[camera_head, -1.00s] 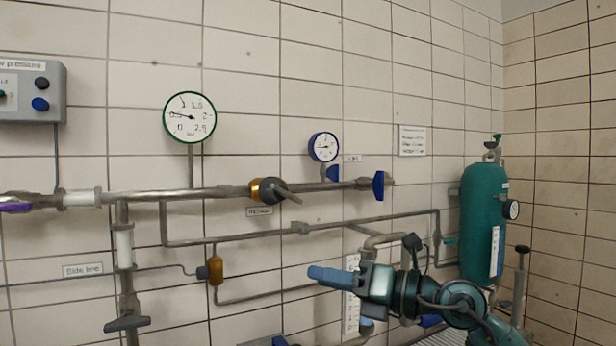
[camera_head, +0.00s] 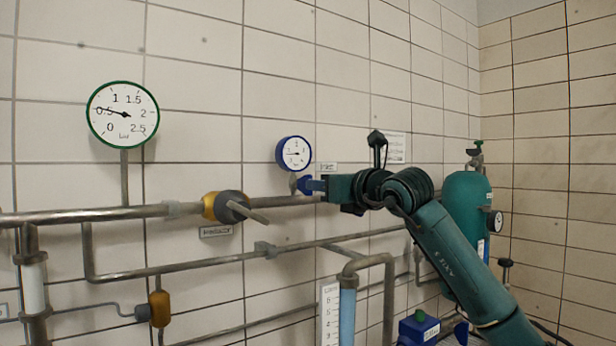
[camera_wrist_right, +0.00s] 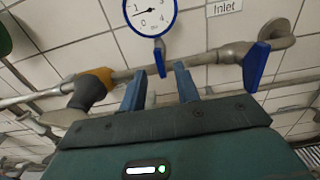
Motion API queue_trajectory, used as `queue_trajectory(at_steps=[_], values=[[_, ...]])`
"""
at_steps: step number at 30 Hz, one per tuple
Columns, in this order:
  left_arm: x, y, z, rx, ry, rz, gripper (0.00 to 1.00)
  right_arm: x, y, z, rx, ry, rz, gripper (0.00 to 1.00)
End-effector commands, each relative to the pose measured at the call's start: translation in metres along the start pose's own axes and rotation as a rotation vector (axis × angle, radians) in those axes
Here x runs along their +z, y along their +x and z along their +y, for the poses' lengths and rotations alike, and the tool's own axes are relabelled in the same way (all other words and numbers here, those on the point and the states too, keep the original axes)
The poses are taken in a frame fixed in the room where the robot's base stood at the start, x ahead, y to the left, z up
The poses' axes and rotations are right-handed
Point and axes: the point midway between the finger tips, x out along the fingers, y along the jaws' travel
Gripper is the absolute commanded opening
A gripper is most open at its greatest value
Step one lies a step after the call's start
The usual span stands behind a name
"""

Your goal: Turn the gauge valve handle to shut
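The small blue-rimmed gauge (camera_head: 294,153) is on the wall pipe; its lower part shows in the right wrist view (camera_wrist_right: 150,14). Just under it, the blue gauge valve handle (camera_wrist_right: 159,60) hangs, seen nearly edge-on. In the head view the handle (camera_head: 303,184) is hard to separate from my blue fingertips. My right gripper (camera_head: 315,187) reaches in from the right at handle height. In the wrist view its two fingers (camera_wrist_right: 159,80) are apart, with the handle lined up between their tips. I cannot tell whether they touch it. My left gripper is out of view.
A larger blue handle (camera_wrist_right: 257,65) is near the pipe's right end by the Inlet label. A yellow-collared valve with a grey lever (camera_head: 232,207) is to the left, beside a green-rimmed gauge (camera_head: 123,115). A green cylinder (camera_head: 467,207) stands behind my right arm.

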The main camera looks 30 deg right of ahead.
Motion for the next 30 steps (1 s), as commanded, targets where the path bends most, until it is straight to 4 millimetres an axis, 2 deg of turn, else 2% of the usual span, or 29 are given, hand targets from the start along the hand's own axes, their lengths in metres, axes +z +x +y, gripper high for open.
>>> queue_trajectory(at_steps=[3, 9, 13, 21, 30], values=[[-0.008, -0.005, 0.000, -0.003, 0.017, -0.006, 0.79, 0.004, 0.024, 0.001, 0.002, 0.003, 0.001, 0.32], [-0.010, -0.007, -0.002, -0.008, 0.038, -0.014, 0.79, 0.002, 0.049, 0.000, 0.001, 0.001, 0.000, 0.32], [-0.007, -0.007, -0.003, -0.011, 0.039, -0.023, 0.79, 0.001, 0.056, 0.001, 0.001, -0.001, -0.001, 0.32], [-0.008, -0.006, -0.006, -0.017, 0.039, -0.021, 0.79, 0.000, 0.057, 0.001, 0.001, -0.001, -0.001, 0.32], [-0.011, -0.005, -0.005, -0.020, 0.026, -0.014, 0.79, 0.000, 0.057, 0.000, 0.001, -0.001, -0.001, 0.08]])
